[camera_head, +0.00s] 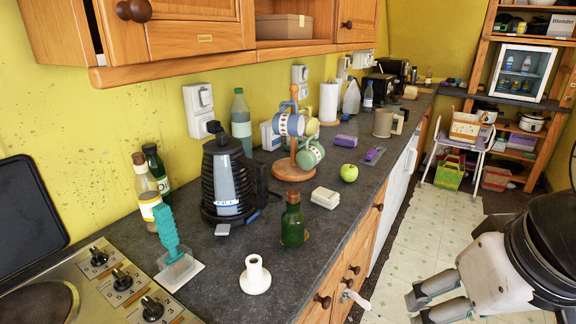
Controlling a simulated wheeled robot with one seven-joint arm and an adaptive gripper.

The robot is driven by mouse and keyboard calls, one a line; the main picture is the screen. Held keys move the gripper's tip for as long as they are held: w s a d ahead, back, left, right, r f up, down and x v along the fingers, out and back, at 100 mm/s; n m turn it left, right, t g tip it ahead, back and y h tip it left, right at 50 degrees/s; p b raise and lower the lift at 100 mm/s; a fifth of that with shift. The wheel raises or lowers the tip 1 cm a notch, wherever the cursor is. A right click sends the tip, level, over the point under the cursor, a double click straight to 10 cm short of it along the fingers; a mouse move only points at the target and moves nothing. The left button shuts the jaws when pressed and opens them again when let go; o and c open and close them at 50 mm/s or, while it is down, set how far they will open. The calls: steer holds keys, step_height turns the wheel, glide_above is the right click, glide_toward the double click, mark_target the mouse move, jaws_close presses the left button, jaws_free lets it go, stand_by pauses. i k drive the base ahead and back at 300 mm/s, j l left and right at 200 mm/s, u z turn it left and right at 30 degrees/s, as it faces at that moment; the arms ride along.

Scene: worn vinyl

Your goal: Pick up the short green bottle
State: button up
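A short green bottle (292,222) with a brown cap stands upright near the front edge of the dark countertop (335,225). A dark green bottle with a label (156,172) stands at the back left beside a pale bottle, and a taller green bottle (241,122) stands against the wall. My gripper (419,308) is at the lower right, in front of the counter and over the floor, well apart from the short bottle.
A white stub-shaped object (255,275) stands left of the short bottle, and a white block (325,197) lies behind it. A black kettle (226,175), a mug tree (292,170) and a green apple (349,172) stand farther back. Wall cabinets (190,30) overhang the counter.

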mark_target(293, 220)
steer(key=l+u, duration=0.25)
steer(key=u, duration=0.15)
steer(key=l+u, duration=0.2)
steer(key=u, duration=0.2)
steer(key=k+l+u, duration=0.1)
steer(key=l+u, duration=0.15)
steer(key=u, duration=0.15)
